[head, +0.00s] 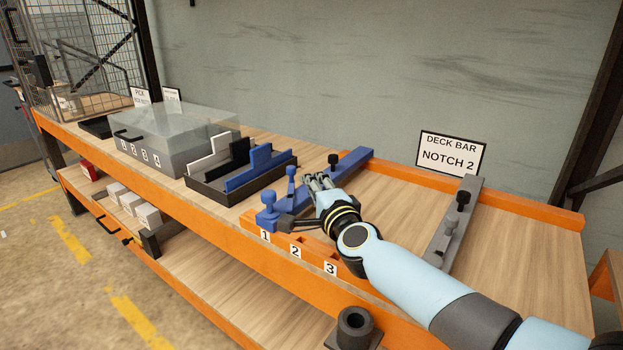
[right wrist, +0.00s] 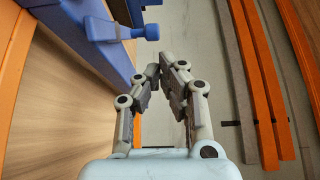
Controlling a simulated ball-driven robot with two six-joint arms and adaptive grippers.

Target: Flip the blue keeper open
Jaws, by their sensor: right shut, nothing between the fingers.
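A blue bar (head: 350,164) lies across the bench top, its near end by the label 1. Blue knobbed parts, which I take for the keeper (head: 268,198), sit at that near end, and a second blue knobbed post (head: 291,178) stands behind it. My right gripper (head: 318,182) is beside the bar, shut and empty. In the right wrist view the fingers (right wrist: 162,72) converge with nothing between them. A blue knobbed post (right wrist: 120,30) sticks out from the bar (right wrist: 72,45), apart from the fingertips. My left gripper is not in view.
A grey bar (head: 453,225) with a black knob lies to the right, below the "NOTCH 2" sign (head: 451,153). A black tray (head: 215,192) with stepped blue and white pieces and a clear box (head: 180,135) stand left. Bare wood lies between the bars.

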